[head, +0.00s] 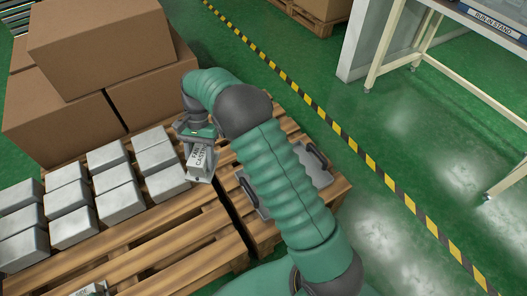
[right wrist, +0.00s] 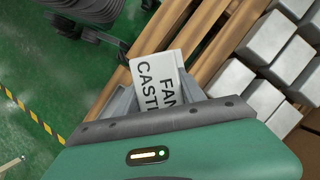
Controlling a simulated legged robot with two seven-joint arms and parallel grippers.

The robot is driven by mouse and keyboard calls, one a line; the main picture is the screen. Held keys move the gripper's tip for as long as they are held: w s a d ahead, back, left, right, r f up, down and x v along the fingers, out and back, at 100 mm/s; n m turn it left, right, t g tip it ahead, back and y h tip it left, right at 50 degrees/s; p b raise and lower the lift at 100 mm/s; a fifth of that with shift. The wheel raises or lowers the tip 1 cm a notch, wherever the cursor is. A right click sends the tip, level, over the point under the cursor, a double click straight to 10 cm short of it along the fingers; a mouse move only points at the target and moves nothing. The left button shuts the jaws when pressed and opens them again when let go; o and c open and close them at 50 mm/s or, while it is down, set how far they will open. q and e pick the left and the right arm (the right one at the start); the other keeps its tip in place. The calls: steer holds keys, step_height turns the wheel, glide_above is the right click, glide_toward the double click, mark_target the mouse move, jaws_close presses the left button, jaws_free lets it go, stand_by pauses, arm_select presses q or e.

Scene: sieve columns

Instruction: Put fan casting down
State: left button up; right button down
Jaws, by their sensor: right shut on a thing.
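The fan casting (head: 199,158) is a small light-grey block with a printed label, and its label also shows in the right wrist view (right wrist: 158,82). My right gripper (head: 197,148) is shut on it, with a finger on each side of the block. In the head view it is over the pallet (head: 150,258), just right of the rows of grey castings (head: 119,203). I cannot tell whether its underside touches the pallet. My left gripper is not in view.
Brown cardboard boxes (head: 100,45) are stacked behind the castings. A grey plate with dark handles (head: 318,177) lies right of my gripper, partly hidden by my arm. Bare slats show in front of the castings. A labelled piece (head: 91,289) shows at the bottom edge.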

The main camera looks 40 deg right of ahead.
steer(key=w+d+f+m+t+b, duration=0.35)
steer(key=w+f+m, duration=0.25)
steer(key=f+m, duration=0.2)
steer(key=m+t+h+b, duration=0.45)
steer(key=m+b, duration=0.25)
steer(key=m, duration=1.3)
glide_above(227, 156)
steer(key=s, duration=0.2)
step_height(227, 156, down, 14)
steer(key=g, duration=0.1)
steer(key=shift+h, duration=0.25)
steer(key=f+b, duration=0.1)
steer(key=f, duration=0.2)
steer(key=f+b, duration=0.2)
steer(key=f, duration=0.1)
steer(key=f+b, duration=0.2)
steer(key=f, duration=0.1)
steer(key=shift+w+a+f, duration=0.2)
steer(key=shift+w+f, duration=0.05)
steer(key=shift+f, duration=0.15)
steer(key=shift+r, duration=0.15)
steer(key=c, duration=0.7)
jaws_free()
steer(key=shift+s, duration=0.1)
